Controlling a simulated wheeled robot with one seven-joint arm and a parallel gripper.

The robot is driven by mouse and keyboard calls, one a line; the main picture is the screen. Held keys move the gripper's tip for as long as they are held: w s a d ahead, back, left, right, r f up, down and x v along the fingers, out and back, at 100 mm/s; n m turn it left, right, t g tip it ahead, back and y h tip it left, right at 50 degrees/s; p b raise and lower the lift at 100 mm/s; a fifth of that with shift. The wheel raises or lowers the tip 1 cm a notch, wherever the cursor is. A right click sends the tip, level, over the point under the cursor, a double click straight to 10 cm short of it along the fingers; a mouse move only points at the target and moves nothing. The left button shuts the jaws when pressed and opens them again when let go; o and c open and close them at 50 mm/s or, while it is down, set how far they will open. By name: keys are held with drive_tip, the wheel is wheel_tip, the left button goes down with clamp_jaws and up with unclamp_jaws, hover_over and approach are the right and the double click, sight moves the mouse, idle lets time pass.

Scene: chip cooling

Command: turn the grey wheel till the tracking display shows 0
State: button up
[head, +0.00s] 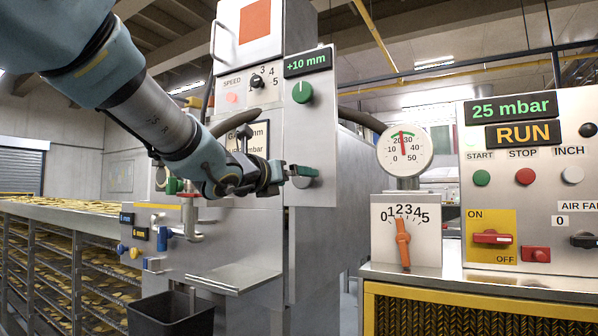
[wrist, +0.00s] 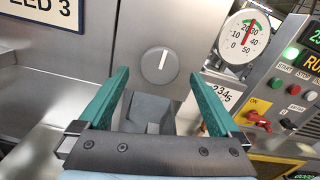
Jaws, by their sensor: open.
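The grey wheel (wrist: 159,65) is a round knob with a white pointer line standing nearly upright, tilted slightly right, on the steel panel. In the head view the wheel (head: 304,182) is partly hidden by my green fingers. The tracking display (head: 307,62) reads +10 mm in green, above a green knob (head: 302,92). My gripper (wrist: 160,82) is open and empty, facing the wheel, with its two green fingers to either side of the wheel in the picture. The wrist view does not show them touching the wheel. In the head view the gripper (head: 292,171) is close to the panel.
A dial gauge (head: 405,148) stands right of the wheel, above an orange lever (head: 403,243) on a 0–5 scale. A control box (head: 535,150) with 25 mbar and RUN displays is farther right. A black bin (head: 172,314) and a conveyor (head: 60,208) of chips are left.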

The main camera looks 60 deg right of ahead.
sight(303, 178)
drive_tip(key=shift+d+p, duration=0.4)
drive_tip(key=shift+d, duration=1.1)
drive_tip(key=c, duration=1.4)
